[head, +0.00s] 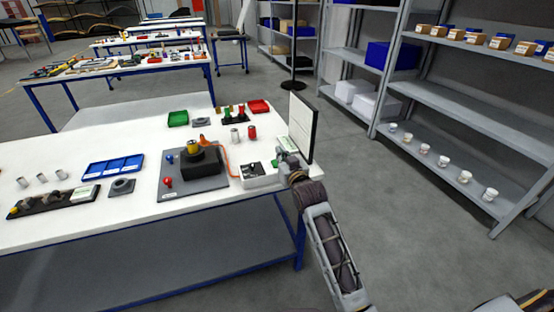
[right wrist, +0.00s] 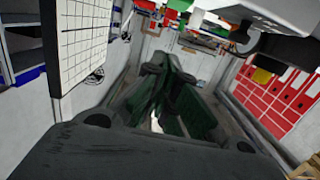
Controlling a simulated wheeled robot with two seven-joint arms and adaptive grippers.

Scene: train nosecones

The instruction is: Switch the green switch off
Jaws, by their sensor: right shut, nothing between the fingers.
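My right gripper (head: 282,158) is over the right end of the near white table, beside a white box (head: 262,181) with a dark top and an orange cable. A small green spot (head: 274,163) shows right at the gripper, by the box; it may be the green switch, but it is too small to tell. In the right wrist view the fingers (right wrist: 158,122) are closed together with nothing between them. No switch can be clearly made out there. Whether the gripper touches anything cannot be told. My left gripper is out of view.
An upright white panel (head: 302,127) stands close behind my right gripper. Shelves stand right.

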